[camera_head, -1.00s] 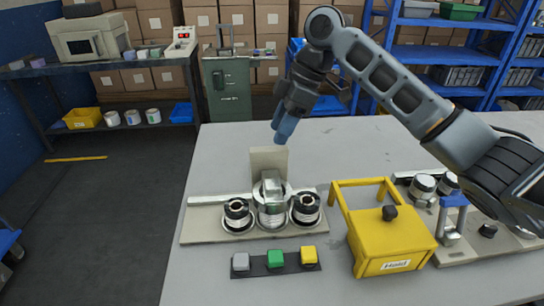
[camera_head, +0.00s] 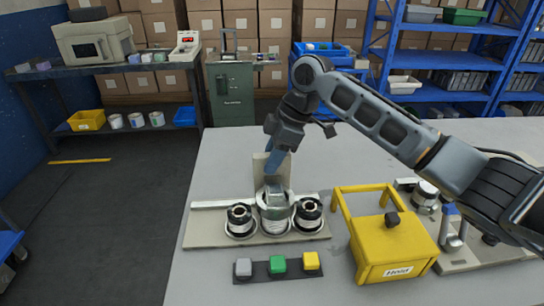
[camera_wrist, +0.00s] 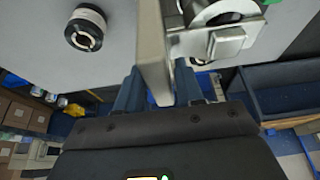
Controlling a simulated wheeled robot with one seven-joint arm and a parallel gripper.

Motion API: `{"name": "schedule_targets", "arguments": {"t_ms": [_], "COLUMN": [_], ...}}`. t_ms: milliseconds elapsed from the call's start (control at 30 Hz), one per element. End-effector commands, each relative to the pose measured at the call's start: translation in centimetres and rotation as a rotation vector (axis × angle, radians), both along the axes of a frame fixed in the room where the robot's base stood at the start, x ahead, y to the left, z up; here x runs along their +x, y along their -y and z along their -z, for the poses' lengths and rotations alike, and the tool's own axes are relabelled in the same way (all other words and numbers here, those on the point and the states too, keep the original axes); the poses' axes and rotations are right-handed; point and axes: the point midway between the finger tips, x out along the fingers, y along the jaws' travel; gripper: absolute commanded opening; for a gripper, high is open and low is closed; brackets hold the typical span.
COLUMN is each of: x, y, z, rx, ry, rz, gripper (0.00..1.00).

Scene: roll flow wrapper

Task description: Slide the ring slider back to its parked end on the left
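The wrapper station's base plate (camera_head: 205,233) lies on the grey table with a pale rail (camera_head: 222,204) along its back. At its middle is a metal ring with a block (camera_head: 275,213), likely the ring slider, between two black-and-white rolls (camera_head: 239,218) (camera_head: 307,213). A beige upright plate (camera_head: 259,165) stands behind it. My gripper (camera_head: 272,170) points down at this plate, above the ring. In the wrist view the plate's edge (camera_wrist: 153,45) lies between my spread fingers (camera_wrist: 157,92); contact is unclear. The ring and block (camera_wrist: 215,42) are to the right there.
A strip with grey, green and yellow buttons (camera_head: 262,273) lies in front of the station. A yellow box with a raised frame (camera_head: 395,250) stands to the right, beside another metal fixture (camera_head: 455,245). The table (camera_head: 225,155) behind and left of the station is clear.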

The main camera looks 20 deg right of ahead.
Motion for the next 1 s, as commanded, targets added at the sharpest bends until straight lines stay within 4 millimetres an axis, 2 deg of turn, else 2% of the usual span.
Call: {"name": "schedule_targets", "arguments": {"t_ms": [67, 367, 767, 867, 1000], "x": [0.0, 0.0, 0.0, 0.3, 1.0], "y": [0.0, 0.0, -0.2, -1.0, -3.5], "z": [0.0, 0.0, 0.0, -0.1, -0.1], "rx": [0.000, 0.000, 0.000, 0.000, 0.001], "ry": [0.000, 0.000, -0.001, 0.000, -0.001], "rz": [0.000, 0.000, -0.001, -0.002, -0.005], "gripper": [0.29, 0.00, 0.00, 0.00, 0.00]}}
